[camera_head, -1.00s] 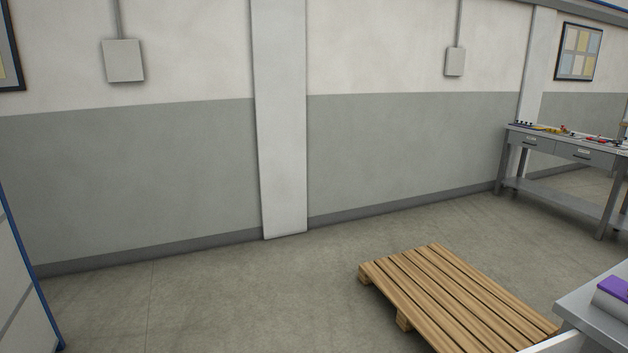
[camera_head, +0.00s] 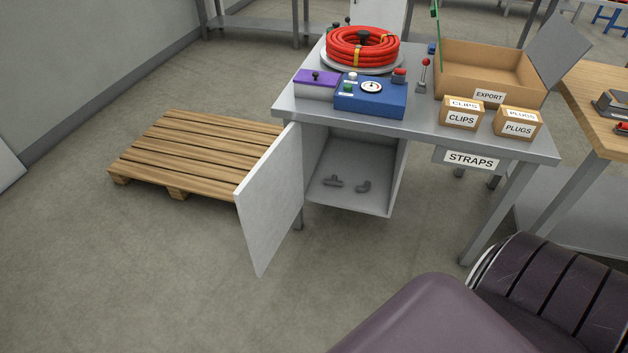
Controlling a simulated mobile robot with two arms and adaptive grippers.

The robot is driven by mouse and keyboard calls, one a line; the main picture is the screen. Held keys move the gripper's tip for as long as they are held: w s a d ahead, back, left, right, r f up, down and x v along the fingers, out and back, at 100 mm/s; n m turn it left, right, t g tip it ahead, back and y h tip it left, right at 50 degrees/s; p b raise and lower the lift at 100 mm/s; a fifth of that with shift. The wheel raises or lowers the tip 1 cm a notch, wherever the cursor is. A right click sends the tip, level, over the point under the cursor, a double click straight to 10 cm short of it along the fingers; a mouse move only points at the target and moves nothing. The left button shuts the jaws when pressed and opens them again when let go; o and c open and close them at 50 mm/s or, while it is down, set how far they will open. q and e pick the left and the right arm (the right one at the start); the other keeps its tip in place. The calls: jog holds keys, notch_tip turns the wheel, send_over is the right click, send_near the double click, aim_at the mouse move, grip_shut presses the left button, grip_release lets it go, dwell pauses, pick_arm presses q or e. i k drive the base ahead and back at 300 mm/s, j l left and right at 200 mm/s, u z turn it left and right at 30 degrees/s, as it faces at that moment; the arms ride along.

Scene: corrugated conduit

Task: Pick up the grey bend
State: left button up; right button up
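A small grey curved piece (camera_head: 364,186), which looks like the grey bend, lies on the floor of the open cabinet (camera_head: 350,201) under the grey workbench (camera_head: 455,137). To its left, apart from it, lies another small grey fitting (camera_head: 332,181) that looks like a tee. Both are small in view, so fine detail is hard to tell. The cabinet's door (camera_head: 271,205) stands open, swung out toward me on the left. Neither of my grippers is in view.
On the bench are a red coil (camera_head: 362,46), a blue box with a gauge (camera_head: 370,101), a cardboard box (camera_head: 488,66) and CLIPS (camera_head: 461,114) and PLUGS (camera_head: 517,124) boxes. A wooden pallet (camera_head: 200,151) lies left. Floor in front of the door is clear.

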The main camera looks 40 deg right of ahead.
aim_at(366, 187)
jog(key=i+z, duration=0.15)
jog(key=z, duration=0.25)
jog(key=i+j+z, duration=0.1)
jog(key=z, duration=0.35)
jog(key=i+j+z, duration=0.1)
jog(key=z, duration=0.3)
jog(key=i+j+z, duration=0.1)
jog(key=z, duration=0.3)
jog(key=i+j+z, duration=0.1)
jog(key=j+z, duration=0.15)
jog(key=z, duration=0.2)
jog(key=i+j+z, duration=0.15)
jog(key=j+z, duration=0.2)
jog(key=j, duration=0.9)
jog(key=j+z, duration=0.3)
jog(key=j, duration=1)
jog(key=l+u, duration=0.25)
jog(key=l, duration=0.3)
jog(key=k+l+u, duration=0.25)
jog(key=l, duration=0.3)
jog(key=i, duration=0.05)
